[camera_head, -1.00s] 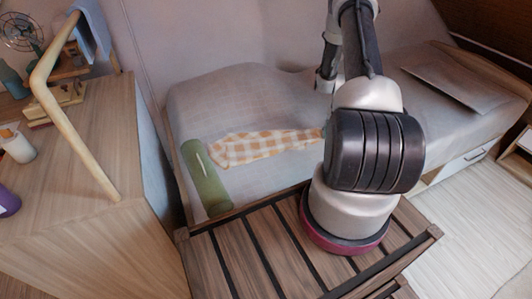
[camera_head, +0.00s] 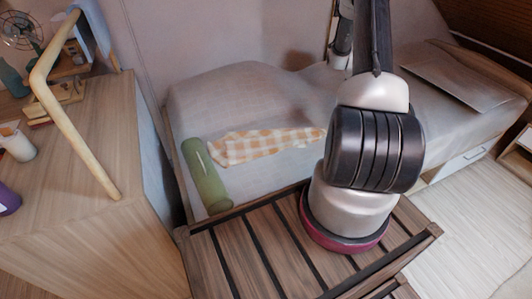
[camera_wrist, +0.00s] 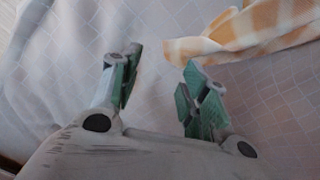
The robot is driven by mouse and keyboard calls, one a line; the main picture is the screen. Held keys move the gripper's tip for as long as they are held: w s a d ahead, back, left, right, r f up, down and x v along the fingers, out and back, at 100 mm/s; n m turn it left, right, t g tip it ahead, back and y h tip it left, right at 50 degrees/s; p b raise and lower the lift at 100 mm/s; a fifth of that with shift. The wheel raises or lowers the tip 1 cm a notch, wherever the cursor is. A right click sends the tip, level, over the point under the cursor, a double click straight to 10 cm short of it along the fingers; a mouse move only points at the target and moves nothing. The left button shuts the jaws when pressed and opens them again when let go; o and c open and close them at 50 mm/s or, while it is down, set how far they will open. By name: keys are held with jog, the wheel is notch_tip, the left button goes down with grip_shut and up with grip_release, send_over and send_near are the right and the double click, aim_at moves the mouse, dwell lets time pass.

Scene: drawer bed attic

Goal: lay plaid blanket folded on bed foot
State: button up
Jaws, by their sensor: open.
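An orange-and-white plaid blanket (camera_head: 262,145) lies flat in a long strip on the grey bed (camera_head: 240,95), near its left end. Its right end is hidden behind my arm in the head view. In the wrist view, the blanket (camera_wrist: 245,33) lies at the top right, beyond my fingertips and apart from them. My gripper (camera_wrist: 160,68) is open and empty, with its green-padded fingers spread over the bed sheet. In the head view the fingers are hidden or too small to make out.
A green bolster (camera_head: 204,175) lies along the bed's left edge beside the blanket. A wooden desk (camera_head: 85,160) with a bent wooden lamp arm (camera_head: 70,115) stands at the left. A flat grey panel (camera_head: 455,78) lies on the bed at the right. The sheet between is clear.

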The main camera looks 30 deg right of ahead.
jog(key=shift+s+d+r, duration=0.1)
jog(key=shift+d+r, duration=0.15)
jog(key=shift+r, duration=0.45)
jog(key=shift+a+f, duration=0.1)
jog(key=c, duration=0.5)
jog(key=w+a+f, duration=0.1)
jog(key=a, duration=0.1)
jog(key=w+a+f, duration=0.1)
jog(key=w+a, duration=0.1)
jog(key=a, duration=0.1)
jog(key=w+a+b, duration=0.1)
jog(key=a, duration=0.2)
jog(key=shift+w+a+f, duration=0.15)
jog(key=shift+w+f, duration=0.25)
grip_shut()
notch_tip(320, 180, down, 2)
jog(key=shift+f, duration=0.4)
jog(key=shift+f+p, duration=0.5)
jog(key=shift+f, duration=1.4)
notch_tip(320, 180, up, 9)
